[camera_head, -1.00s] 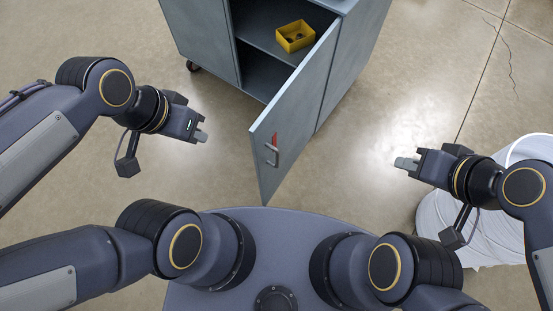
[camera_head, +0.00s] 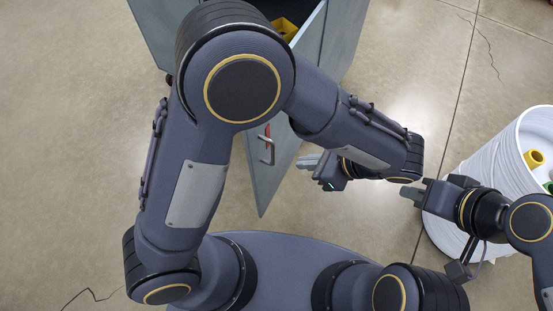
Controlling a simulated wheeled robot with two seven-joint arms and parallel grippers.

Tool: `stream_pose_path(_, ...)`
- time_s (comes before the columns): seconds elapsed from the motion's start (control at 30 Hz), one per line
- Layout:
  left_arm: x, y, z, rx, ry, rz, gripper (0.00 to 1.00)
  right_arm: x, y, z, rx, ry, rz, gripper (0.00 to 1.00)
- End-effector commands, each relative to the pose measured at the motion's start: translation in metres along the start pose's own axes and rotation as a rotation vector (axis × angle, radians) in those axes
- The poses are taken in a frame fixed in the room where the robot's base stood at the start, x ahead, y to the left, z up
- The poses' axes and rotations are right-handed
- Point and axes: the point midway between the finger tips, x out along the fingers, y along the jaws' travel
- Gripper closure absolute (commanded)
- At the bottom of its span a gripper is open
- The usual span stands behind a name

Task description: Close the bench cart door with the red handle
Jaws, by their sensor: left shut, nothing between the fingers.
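The grey bench cart's door (camera_head: 270,182) stands open, swung out towards me. Its handle (camera_head: 266,150) is a metal pull with a red part (camera_head: 268,130) above it, on the door's face. My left arm crosses in front of the cart and hides most of it, including the upper door. My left gripper (camera_head: 308,163) is shut and empty, just right of the door's handle face, with a small gap in the picture. My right gripper (camera_head: 408,193) is further right, clear of the door; its finger opening is unclear.
A yellow box (camera_head: 285,28) sits inside the cart, partly hidden. A white bin (camera_head: 496,150) with a yellow item (camera_head: 534,158) stands at the right, close behind my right gripper. The floor left of the cart is clear.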

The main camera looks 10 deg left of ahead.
Motion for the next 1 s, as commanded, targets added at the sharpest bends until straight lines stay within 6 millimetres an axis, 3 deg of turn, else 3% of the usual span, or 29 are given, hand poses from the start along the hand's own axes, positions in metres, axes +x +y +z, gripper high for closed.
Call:
stream_pose_path(0.17, 0.026, 0.001, 0.0, -0.001, -0.002, 0.006, 1.0, 0.005, 0.002, 0.002, 0.0, 0.0, 0.0, 0.85)
stream_pose_path(0.53, 0.103, 0.001, 0.002, -0.003, 0.001, 0.007, 1.0, 0.017, 0.008, 0.008, 0.0, 0.0, 0.0, 0.85)
stream_pose_path(0.7, 0.118, 0.001, 0.021, -0.005, 0.002, 0.006, 1.0, 0.017, 0.008, 0.009, 0.0, 0.0, 0.0, 0.85)
stream_pose_path(1.0, 0.126, 0.001, 0.029, -0.002, 0.002, 0.004, 1.0, 0.018, 0.008, 0.009, 0.0, 0.0, 0.0, 0.85)
